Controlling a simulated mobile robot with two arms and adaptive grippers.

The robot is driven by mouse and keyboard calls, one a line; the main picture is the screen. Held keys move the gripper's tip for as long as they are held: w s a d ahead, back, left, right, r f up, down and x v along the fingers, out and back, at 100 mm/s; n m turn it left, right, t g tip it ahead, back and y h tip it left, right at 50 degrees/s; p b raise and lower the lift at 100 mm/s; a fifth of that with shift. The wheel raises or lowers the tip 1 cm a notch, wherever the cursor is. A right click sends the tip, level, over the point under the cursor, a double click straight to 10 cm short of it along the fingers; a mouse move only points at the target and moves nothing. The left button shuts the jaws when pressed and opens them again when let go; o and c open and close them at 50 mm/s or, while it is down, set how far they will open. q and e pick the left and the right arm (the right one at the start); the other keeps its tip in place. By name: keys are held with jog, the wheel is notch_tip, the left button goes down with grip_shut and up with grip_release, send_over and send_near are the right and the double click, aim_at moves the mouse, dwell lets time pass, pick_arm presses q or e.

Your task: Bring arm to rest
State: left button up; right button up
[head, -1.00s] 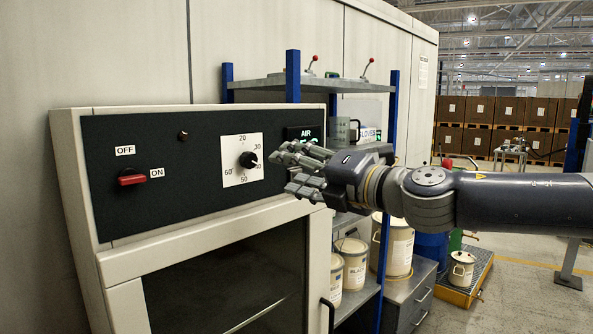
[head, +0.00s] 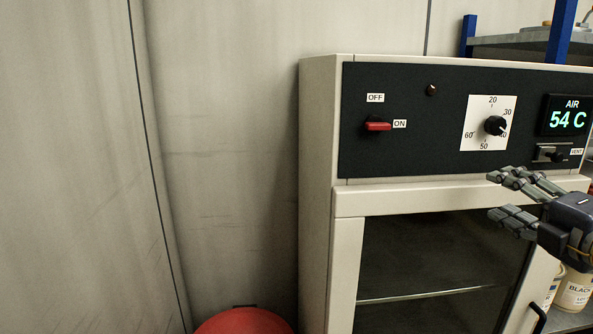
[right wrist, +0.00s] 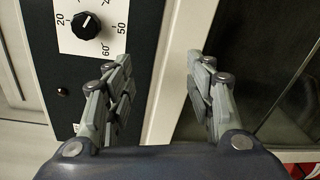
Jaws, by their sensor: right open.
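My right gripper (head: 510,200) is at the right edge of the head view, in front of the oven's upper front, below the control panel (head: 400,155). Its fingers are spread and nothing is between them. In the right wrist view the open fingers (right wrist: 160,95) frame the pale strip between the panel and the dark door window. The black dial (head: 495,125) on its white scale points near 40; it also shows in the right wrist view (right wrist: 86,26). The red switch (head: 378,126) points toward ON. The air display (head: 567,121) reads 54 C. My left gripper is out of view.
The oven door (head: 345,262) is shut, with a dark window. A red round object (head: 243,322) stands at the bottom, left of the oven. Paint cans (head: 573,291) stand at the lower right. A blue-posted shelf (head: 561,32) is behind at the upper right.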

jog(key=s+a+f+m+g+h, duration=0.15)
jog(key=f+m, duration=0.25)
jog(key=f, duration=0.6)
jog(key=s+a+f+m+g, duration=0.2)
jog(key=a+f+m, duration=0.15)
jog(key=f, duration=0.75)
jog(key=s+a+f+m+g+h, duration=0.15)
jog(key=f+m, duration=0.25)
jog(key=f, duration=0.6)
jog(key=s+a+f+m+g+y, duration=0.1)
jog(key=s+a+f+m+g, duration=0.35)
jog(key=s+f, duration=0.55)
jog(key=s+a+f+m+g, duration=0.45)
jog(key=s+f, duration=0.35)
jog(key=s, duration=0.4)
notch_tip(320, 180, down, 25)
jog(key=s+g, duration=0.1)
jog(key=s+d+f+g, duration=0.1)
jog(key=s+d+f, duration=0.2)
jog(key=s+f, duration=1.3)
jog(key=shift+s+f+n, duration=0.35)
jog(key=shift+s, duration=0.35)
